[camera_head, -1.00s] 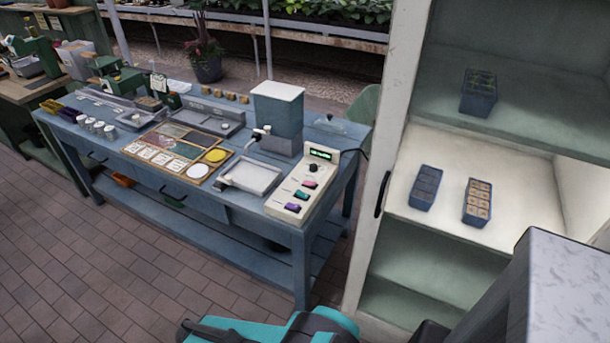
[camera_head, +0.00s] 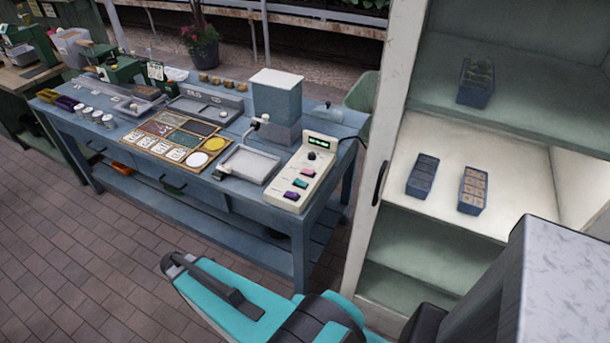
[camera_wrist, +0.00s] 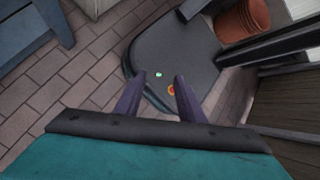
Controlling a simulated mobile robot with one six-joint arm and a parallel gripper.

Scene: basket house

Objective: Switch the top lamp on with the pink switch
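A cream control box (camera_head: 311,170) sits at the right end of the blue table. It has a green display, a black knob, and below these a pink switch (camera_head: 307,173), a teal one (camera_head: 300,183) and a purple one (camera_head: 292,195). The pink switch is the uppermost of the three; its position is too small to tell. No lamp itself shows, but the cabinet's middle shelf (camera_head: 440,208) is brightly lit and its upper shelf (camera_head: 510,112) is dimmer.
The blue table (camera_head: 225,205) also holds a grey tray (camera_head: 249,163), a dispenser and seed panels. The white cabinet (camera_head: 385,165) stands close at its right, with blue trays on its shelves. Terracotta pots (camera_wrist: 241,18) show in the wrist view. Brick floor in front is clear.

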